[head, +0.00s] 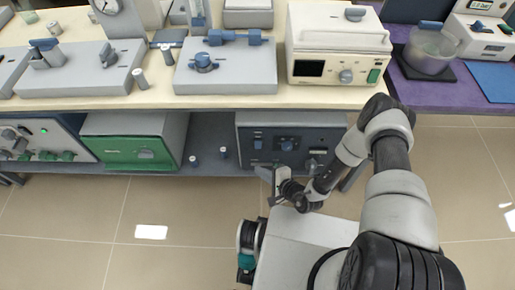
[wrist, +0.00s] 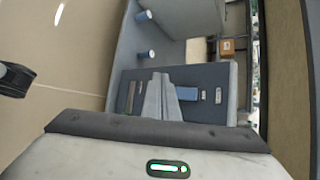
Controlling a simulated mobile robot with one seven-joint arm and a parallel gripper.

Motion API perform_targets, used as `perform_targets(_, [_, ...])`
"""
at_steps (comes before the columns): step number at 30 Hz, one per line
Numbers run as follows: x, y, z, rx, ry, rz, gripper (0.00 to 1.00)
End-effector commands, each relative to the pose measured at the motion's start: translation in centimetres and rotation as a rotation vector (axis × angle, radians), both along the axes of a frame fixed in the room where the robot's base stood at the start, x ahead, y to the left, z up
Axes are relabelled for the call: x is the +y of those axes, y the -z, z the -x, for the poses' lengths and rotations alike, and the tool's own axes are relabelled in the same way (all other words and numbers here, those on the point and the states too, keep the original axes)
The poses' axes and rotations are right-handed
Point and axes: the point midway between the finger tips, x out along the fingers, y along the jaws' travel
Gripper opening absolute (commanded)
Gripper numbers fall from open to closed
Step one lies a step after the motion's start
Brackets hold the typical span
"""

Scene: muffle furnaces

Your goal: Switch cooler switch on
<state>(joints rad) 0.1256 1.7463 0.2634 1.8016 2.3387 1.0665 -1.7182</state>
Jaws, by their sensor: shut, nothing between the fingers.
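A grey box with a dark front panel (head: 268,146) stands on the low shelf under the bench. I take it to be the cooler, but its labels are too small to read. Its front has a blue knob and small fittings. In the wrist view the dark panel (wrist: 205,84) shows a light blue rectangular part (wrist: 188,95) and a small pale part (wrist: 218,95); which one is the switch I cannot tell. My gripper (head: 268,175) is shut and empty in front of the panel's lower edge. In the wrist view its fingers (wrist: 160,78) cover part of the panel; contact is unclear.
Above, the bench (head: 120,101) carries several instruments. A purple table (head: 440,92) is at the right. The tiled floor (head: 80,220) at left is clear.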

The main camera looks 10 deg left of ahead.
Motion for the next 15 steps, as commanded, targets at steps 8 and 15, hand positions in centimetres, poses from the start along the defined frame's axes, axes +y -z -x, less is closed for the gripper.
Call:
perform_targets(8, [0.4,1.1,0.4,0.031,-0.015,0.003,0.0])
perform_targets(15, [1.2,1.6,-3.4,0.021,-0.012,0.001,0.0])
